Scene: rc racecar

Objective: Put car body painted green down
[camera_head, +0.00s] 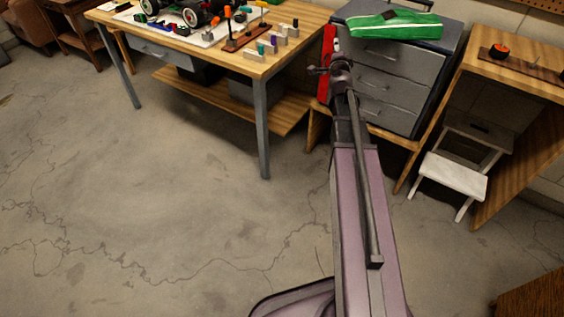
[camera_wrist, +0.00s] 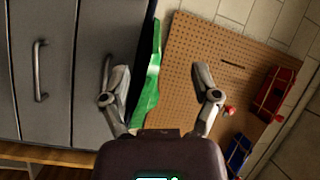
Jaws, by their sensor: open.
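The green car body (camera_head: 395,24), with white stripes and a dark patch, lies on top of the grey drawer cabinet (camera_head: 378,88). In the wrist view the green car body (camera_wrist: 150,80) shows edge-on along the cabinet's top, between my fingers in the picture but apparently beyond them. My gripper (camera_head: 338,66) is in front of the cabinet's left side, below and left of the car body. In the wrist view my gripper (camera_wrist: 163,80) has its two fingers spread wide, with nothing held between them. Part of the car body is hidden in the wrist view.
A wooden workbench (camera_head: 255,68) with a car chassis (camera_head: 180,14) and tools stands left. A red object (camera_head: 327,68) is beside my gripper. A white step stool (camera_head: 455,176) and wooden desk (camera_head: 540,74) stand right. A pegboard (camera_wrist: 225,70) is behind. The floor is open at left.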

